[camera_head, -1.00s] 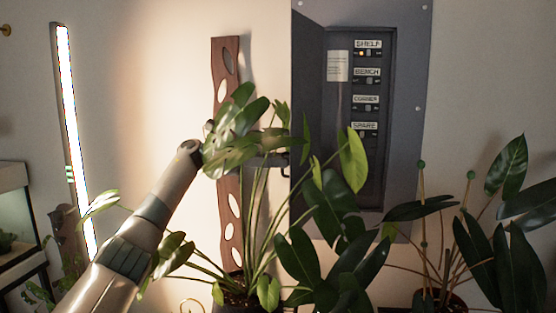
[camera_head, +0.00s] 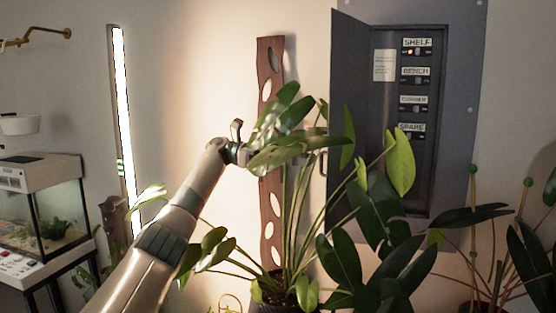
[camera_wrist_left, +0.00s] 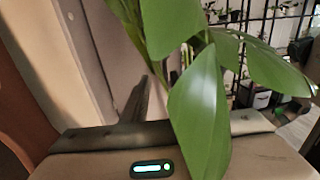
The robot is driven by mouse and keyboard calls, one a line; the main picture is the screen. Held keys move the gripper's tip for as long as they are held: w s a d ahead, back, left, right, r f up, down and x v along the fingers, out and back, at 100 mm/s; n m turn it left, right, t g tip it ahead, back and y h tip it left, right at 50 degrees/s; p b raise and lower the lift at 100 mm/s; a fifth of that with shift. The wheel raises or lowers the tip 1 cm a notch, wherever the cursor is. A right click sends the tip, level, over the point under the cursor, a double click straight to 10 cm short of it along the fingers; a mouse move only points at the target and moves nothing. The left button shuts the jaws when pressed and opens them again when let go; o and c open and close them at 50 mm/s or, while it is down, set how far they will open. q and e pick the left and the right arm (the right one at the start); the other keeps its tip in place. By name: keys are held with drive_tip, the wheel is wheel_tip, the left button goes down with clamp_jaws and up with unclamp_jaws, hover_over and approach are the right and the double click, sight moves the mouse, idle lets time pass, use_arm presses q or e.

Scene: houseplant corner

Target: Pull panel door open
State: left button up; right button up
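The grey panel door (camera_head: 350,100) stands swung open on the left side of the wall panel (camera_head: 455,130), edge toward me. A slim handle (camera_head: 323,164) shows at its left edge. My left gripper (camera_head: 312,152) reaches in from the left beside that handle. Leaves cover most of it, so its fingers and any contact with the handle are hidden. In the left wrist view, big green leaves (camera_wrist_left: 200,110) block the space ahead of the gripper body. My right gripper is not in view.
A potted plant (camera_head: 290,240) with long stems stands in front of the door and my gripper. A brown wooden board (camera_head: 271,90) with holes is on the wall behind. Labelled switches (camera_head: 415,80) sit inside the panel. A lit tube (camera_head: 124,120) and a glass tank (camera_head: 60,215) are at left.

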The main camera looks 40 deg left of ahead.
use_arm(q)
drive_tip(key=v, duration=0.6)
drive_tip(key=shift+a, duration=0.2)
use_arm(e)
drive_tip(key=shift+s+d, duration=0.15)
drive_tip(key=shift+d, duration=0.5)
use_arm(q)
drive_tip(key=shift+s, duration=0.1)
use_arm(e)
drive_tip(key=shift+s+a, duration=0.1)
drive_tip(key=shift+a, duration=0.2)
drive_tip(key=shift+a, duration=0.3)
